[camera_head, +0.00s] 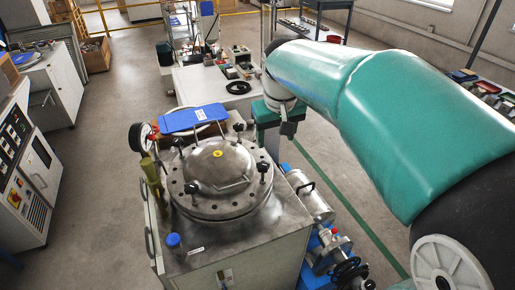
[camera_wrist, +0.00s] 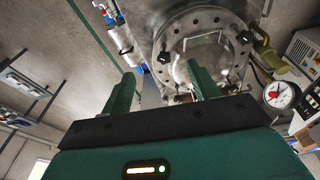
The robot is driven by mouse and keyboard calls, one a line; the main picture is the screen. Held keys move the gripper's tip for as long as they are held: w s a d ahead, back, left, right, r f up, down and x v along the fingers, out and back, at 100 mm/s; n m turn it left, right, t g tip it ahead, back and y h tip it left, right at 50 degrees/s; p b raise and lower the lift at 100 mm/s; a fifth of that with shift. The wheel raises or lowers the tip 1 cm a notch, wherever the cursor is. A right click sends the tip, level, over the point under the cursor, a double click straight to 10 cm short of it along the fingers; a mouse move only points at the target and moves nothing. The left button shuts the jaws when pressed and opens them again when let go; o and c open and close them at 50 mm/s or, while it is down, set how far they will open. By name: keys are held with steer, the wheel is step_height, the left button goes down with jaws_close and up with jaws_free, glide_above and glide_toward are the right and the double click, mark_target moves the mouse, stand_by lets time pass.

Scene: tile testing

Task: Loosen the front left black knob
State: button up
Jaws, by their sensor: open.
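A round steel lid (camera_head: 222,165) with several black knobs around its rim sits on a metal vessel. The front left black knob (camera_head: 193,189) stands on the near left part of the rim, apart from my gripper. My gripper (camera_head: 287,128) is to the right of and behind the lid in the head view. In the wrist view my gripper (camera_wrist: 162,80) has its two green fingers spread with nothing between them. The lid (camera_wrist: 185,30) shows beyond the fingers, with black knobs (camera_wrist: 246,38) on its rim; the right finger covers part of it.
A pressure gauge (camera_head: 140,137) stands left of the lid. A blue clipboard (camera_head: 194,118) lies behind it. A blue cap (camera_head: 173,241) is on the cabinet top (camera_head: 245,240). Pipework and a motor (camera_head: 310,197) stand to the right. A bench (camera_head: 205,86) is behind.

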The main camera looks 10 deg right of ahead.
steer(key=w+f+g, duration=0.1)
steer(key=w+f, duration=0.3)
steer(key=w, duration=0.4)
steer(key=g, duration=0.1)
glide_toward(263, 164)
steer(key=shift+n, duration=0.4)
step_height(263, 164, down, 9)
steer(key=shift+w+d+f, duration=0.1)
steer(key=c, duration=1)
